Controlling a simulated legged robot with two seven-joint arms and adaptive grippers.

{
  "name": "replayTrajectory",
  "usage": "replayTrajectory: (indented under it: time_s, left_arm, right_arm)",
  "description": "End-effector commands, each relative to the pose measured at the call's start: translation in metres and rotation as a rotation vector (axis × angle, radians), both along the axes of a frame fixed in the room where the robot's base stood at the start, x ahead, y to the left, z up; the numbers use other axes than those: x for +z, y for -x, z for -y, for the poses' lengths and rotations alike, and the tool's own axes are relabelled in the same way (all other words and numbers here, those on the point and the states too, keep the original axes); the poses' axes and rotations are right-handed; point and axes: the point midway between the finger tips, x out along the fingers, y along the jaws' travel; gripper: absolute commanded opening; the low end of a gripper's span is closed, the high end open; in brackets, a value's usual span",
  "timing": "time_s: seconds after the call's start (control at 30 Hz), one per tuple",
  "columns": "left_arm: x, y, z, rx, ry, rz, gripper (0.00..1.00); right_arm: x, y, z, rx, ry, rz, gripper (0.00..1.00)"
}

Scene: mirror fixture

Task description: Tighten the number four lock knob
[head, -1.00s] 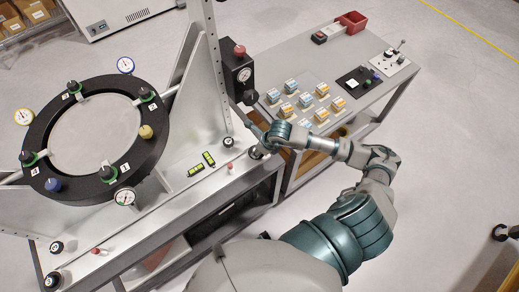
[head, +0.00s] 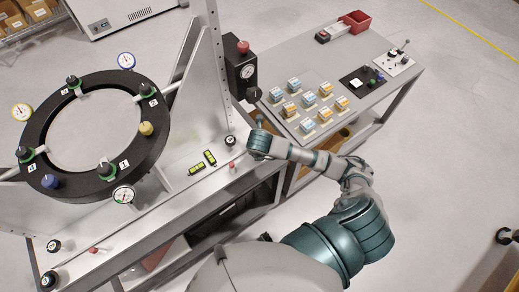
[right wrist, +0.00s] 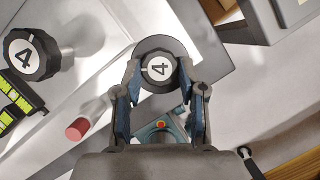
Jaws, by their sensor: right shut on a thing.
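In the right wrist view my right gripper (right wrist: 160,72) is shut on a round dark knob with a white face marked 4 (right wrist: 158,68); one finger is on each side of it. In the head view my right wrist (head: 259,144) is over the front right corner of the fixture base and hides this knob. A second black ribbed knob marked 4 (right wrist: 31,54) stands apart from the fingers at the left of the wrist view. It shows in the head view (head: 230,141) just left of my wrist. My left gripper is not in view.
A small red peg (right wrist: 77,128) and two yellow-marked levels (head: 202,163) are close by on the base. The black ring (head: 40,115) with dials and knobs stands at left.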

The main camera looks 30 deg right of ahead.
Motion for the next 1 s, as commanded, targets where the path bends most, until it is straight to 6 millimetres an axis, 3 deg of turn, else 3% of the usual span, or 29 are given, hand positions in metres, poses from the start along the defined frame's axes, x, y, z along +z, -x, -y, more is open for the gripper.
replayTrajectory:
  time_s: [0.17, 0.37, 1.0]
  left_arm:
    - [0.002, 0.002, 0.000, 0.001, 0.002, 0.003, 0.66]
    - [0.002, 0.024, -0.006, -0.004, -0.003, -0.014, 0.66]
    - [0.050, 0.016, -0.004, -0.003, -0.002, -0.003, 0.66]
  right_arm:
    - [0.005, -0.006, 0.000, -0.172, 0.000, 0.017, 0.06]
    - [0.007, -0.007, -0.001, -0.362, -0.001, 0.015, 0.06]
    - [0.007, -0.011, -0.002, -0.867, 0.000, 0.015, 0.06]
